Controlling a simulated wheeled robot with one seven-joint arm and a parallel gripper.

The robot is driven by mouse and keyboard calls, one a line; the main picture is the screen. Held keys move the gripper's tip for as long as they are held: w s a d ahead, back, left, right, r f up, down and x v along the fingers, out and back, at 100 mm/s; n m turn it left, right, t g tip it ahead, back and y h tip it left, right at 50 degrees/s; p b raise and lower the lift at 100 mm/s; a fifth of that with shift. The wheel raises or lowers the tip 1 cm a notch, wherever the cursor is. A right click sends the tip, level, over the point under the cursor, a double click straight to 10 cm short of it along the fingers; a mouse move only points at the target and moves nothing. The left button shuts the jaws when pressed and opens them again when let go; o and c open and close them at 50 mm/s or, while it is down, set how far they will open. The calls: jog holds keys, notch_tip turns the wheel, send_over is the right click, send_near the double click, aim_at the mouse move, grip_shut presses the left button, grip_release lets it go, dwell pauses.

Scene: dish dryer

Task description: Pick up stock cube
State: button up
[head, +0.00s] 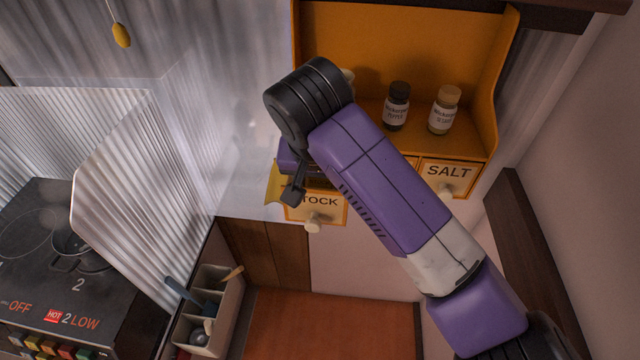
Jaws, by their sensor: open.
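No stock cube can be made out in the head view. A drawer labelled "STOCK" (329,213) with a round knob sits at the lower left of the orange wall shelf; my arm covers its upper part and part of its label. My gripper (293,194) is at the drawer's upper left, in front of the shelf's left side, with dark fingers pointing down. It is open, and I see nothing between its fingers. Whether it touches the drawer or the shelf cannot be told. The inside of the drawer is hidden.
The orange shelf (430,30) holds a dark-capped jar (397,107) and a tan-capped jar (444,110). A "SALT" drawer (448,178) is at its right. A stove (70,275) with a pot and a corrugated screen (130,195) stand left. A utensil holder (212,310) is below.

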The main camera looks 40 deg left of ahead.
jog(key=c, duration=1.1)
jog(key=shift+r, duration=0.1)
